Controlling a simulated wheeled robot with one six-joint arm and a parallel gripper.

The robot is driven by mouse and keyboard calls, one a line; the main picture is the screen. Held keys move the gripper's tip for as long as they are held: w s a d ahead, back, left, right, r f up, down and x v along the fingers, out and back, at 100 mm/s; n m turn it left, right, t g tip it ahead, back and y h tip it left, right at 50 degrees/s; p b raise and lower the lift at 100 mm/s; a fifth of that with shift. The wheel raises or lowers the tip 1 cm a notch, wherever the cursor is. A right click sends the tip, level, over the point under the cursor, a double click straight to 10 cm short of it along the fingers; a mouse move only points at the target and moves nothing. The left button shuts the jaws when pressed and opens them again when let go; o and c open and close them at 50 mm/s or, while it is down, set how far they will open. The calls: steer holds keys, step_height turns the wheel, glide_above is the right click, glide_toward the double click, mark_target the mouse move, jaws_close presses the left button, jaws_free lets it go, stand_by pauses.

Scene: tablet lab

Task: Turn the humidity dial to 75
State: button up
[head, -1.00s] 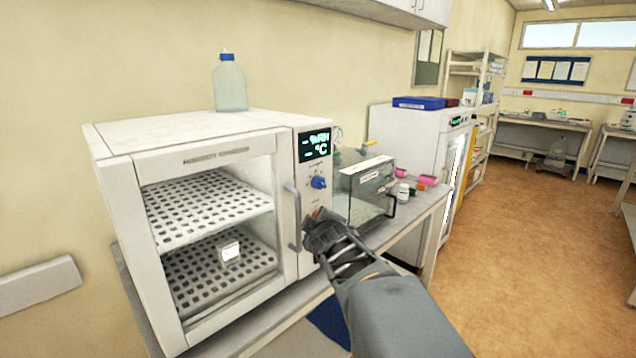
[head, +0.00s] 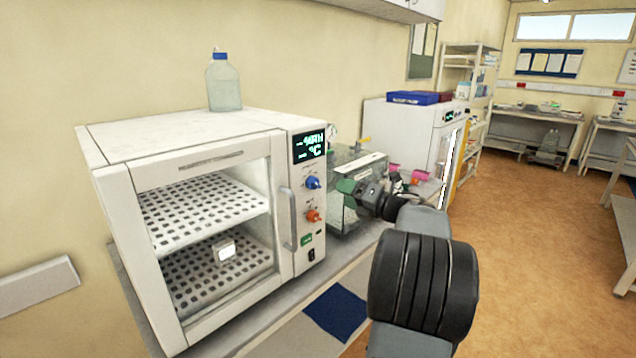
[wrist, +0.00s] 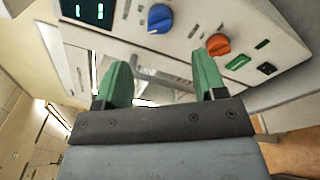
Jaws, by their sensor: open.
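The white humidity chamber (head: 180,135) stands at the left on a bench. Its right-hand panel carries a lit display (head: 310,146) with %RH and °C lines; the digits show only as dashes. Below it are a blue dial (head: 313,183) and an orange dial (head: 314,216). In the wrist view the blue dial (wrist: 159,18) and the orange dial (wrist: 218,45) lie beyond my green fingertips. I cannot read the dial markings. My gripper (wrist: 160,80) is open and empty, in front of the panel and apart from both dials. In the head view my gripper (head: 347,188) is right of the dials.
A glass-sided box (head: 350,215) stands right of the chamber, behind my gripper. The chamber's door handle (head: 289,218) is just left of the panel. A bottle (head: 224,82) stands on top of the chamber. A green switch (wrist: 238,62) sits near the orange dial.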

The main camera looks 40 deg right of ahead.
mark_target(319, 185)
steer(key=p+x, duration=0.2)
steer(key=x, duration=0.8)
steer(key=shift+p, duration=0.3)
steer(key=shift+c, duration=0.4)
steer(key=shift+a, duration=0.1)
steer(key=c, duration=0.8)
